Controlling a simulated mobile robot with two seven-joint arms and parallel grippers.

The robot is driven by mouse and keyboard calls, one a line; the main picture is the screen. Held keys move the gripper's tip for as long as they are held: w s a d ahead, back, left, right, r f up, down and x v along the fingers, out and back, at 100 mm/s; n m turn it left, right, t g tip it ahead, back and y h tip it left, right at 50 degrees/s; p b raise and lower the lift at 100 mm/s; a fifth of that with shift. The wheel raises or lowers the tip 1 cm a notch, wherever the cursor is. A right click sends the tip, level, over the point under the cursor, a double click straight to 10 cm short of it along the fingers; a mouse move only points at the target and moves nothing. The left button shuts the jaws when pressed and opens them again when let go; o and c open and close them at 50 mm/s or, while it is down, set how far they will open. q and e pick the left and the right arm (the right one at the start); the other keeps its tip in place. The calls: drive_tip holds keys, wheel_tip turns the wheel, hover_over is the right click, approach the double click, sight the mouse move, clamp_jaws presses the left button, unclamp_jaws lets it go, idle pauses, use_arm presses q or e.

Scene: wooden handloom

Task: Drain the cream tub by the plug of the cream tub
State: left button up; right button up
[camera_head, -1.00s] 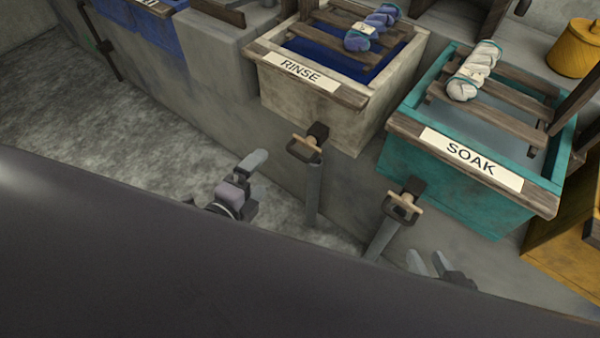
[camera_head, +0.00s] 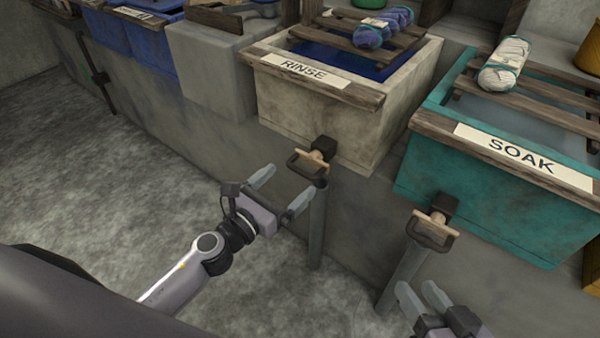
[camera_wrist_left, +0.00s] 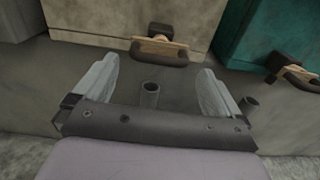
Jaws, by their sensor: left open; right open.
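The cream tub (camera_head: 325,118) has a RINSE label and dark blue liquid inside. Its plug (camera_head: 309,163), a light wooden piece with a dark handle, sits in a dark outlet low on the tub's front, above a grey drain pipe. In the left wrist view the plug (camera_wrist_left: 160,50) lies ahead, between and beyond the fingertips. My left gripper (camera_head: 284,192) is open and empty, just left of and below the plug, apart from it. My right gripper (camera_head: 420,296) is open and empty, below the teal tub's plug.
The teal SOAK tub (camera_head: 490,195) stands to the right, with its own plug (camera_head: 433,228) and pipe. A blue skein (camera_head: 383,27) and a white skein (camera_head: 504,63) lie on slatted racks over the tubs. Blue tubs (camera_head: 150,45) stand at left. The floor (camera_head: 130,190) is clear.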

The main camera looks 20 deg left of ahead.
sight(298, 173)
use_arm(q)
drive_tip(key=shift+x, duration=2.65)
drive_tip(key=c, duration=1.2)
drive_tip(key=shift+o, duration=0.2)
drive_tip(key=shift+v, duration=1.15)
drive_tip(key=shift+s+a, duration=0.1)
drive_tip(key=shift+s, duration=0.15)
drive_tip(key=o, duration=1.2)
drive_tip(key=shift+c, duration=0.2)
use_arm(e)
drive_tip(key=shift+s+a, duration=0.25)
drive_tip(key=shift+s, duration=0.35)
